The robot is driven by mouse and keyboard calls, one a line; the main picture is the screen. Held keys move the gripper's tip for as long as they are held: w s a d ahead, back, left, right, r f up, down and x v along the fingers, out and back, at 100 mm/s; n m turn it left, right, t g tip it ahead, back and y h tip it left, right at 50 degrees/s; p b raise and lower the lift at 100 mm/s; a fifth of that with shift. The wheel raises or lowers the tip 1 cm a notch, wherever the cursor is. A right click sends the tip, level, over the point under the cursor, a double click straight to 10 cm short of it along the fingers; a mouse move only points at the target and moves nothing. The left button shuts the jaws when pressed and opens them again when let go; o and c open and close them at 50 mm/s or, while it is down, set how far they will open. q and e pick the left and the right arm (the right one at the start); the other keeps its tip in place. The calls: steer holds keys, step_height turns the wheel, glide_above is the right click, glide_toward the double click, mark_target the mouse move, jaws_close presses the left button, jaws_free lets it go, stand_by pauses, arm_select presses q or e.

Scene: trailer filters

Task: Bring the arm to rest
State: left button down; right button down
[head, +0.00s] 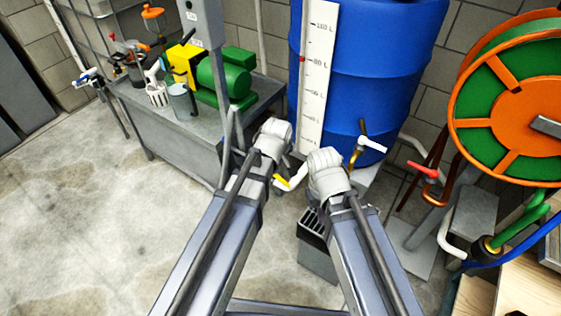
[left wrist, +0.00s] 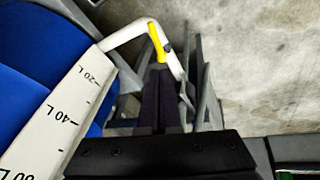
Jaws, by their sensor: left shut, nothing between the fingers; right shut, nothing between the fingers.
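My left arm reaches up the middle of the head view to its pale wrist (head: 272,140), in front of the blue drum. In the left wrist view my left gripper (left wrist: 161,75) is shut, its dark fingers together and empty. The fingertips appear close to a yellow valve handle (left wrist: 158,42) on a white pipe; I cannot tell whether they touch. My right gripper (head: 327,172) is to the right of the left one, before the drum's lower part. It is shut and holds nothing; its fingertips are mostly hidden behind the wrist.
The blue drum (head: 382,70) bears a white litre scale (head: 317,75). A white-handled tap (head: 370,143) and a red-handled valve (head: 424,170) are to the right. An orange and green hose reel (head: 510,90) stands at right, a grey bench (head: 190,130) with a green motor (head: 222,78) at left. The left floor is clear.

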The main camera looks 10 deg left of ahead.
arm_select(q)
steer(key=shift+r, duration=0.1)
stand_by(0.5)
steer(key=s+d+r+m+g+p, duration=0.1)
steer(key=s+r+m+g+p, duration=0.1)
steer(key=s+r+m+p, duration=0.4)
steer(key=s+d+r+m+g+p, duration=0.1)
steer(key=s+r+m+g+p, duration=0.1)
steer(key=s+r+m+p, duration=0.4)
steer(key=s+r+p, duration=0.4)
steer(key=r+p, duration=0.4)
steer(key=p, duration=0.2)
steer(key=shift+s+d+r+y, duration=0.3)
steer(key=shift+s+d, duration=0.05)
steer(key=shift+d, duration=0.05)
